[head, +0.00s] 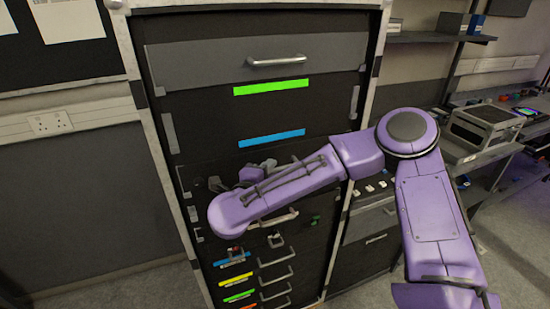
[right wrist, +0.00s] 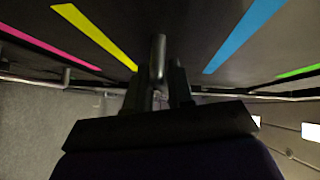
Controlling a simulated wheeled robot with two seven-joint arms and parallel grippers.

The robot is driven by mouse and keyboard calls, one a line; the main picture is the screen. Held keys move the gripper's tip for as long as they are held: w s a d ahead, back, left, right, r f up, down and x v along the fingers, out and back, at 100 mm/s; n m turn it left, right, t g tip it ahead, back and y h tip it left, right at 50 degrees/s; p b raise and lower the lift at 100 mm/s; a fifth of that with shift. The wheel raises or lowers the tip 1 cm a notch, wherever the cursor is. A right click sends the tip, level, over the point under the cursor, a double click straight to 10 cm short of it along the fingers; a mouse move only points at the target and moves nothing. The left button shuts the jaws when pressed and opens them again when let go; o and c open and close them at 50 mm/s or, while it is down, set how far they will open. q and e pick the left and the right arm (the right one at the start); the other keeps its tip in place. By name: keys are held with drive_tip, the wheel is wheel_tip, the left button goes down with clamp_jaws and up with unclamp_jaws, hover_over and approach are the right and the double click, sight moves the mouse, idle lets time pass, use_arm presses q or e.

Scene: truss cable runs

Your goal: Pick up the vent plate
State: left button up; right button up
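A tall dark rack (head: 180,130) holds panels with bar handles and coloured strips. I cannot tell for sure which panel is the vent plate. My right gripper (right wrist: 158,88) is in front of the rack, between a blue strip (right wrist: 243,36) and a yellow strip (right wrist: 95,36) in the right wrist view. A grey handle bar (right wrist: 158,58) stands between its fingers. Whether the fingers press on the bar is too dark to tell. In the head view my right forearm crosses the rack and covers most of that gripper. My left gripper is out of view.
A grey drawer front with a handle (head: 276,60) is at the top of the rack. Several small handles (head: 277,271) run down its lower part. A shelf (head: 485,150) with a grey box (head: 487,125) stands at the right. The floor (head: 110,290) at the left is clear.

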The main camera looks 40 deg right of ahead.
drive_tip(key=shift+a, duration=0.15)
clamp_jaws()
drive_tip(key=shift+a+r, duration=0.15)
drive_tip(key=shift+r, duration=0.05)
drive_tip(key=s+a+r+b, duration=0.3)
drive_tip(key=s+a+r, duration=0.4)
drive_tip(key=a+r, duration=0.2)
drive_tip(key=shift+s+a+r+b, duration=0.3)
drive_tip(key=shift+s+a, duration=0.05)
drive_tip(key=shift+a, duration=0.85)
drive_tip(key=s+a, duration=0.1)
drive_tip(key=s, duration=0.5)
drive_tip(key=shift+s+a+p, duration=0.35)
drive_tip(key=shift+s+p, duration=0.05)
drive_tip(key=shift+p, duration=0.05)
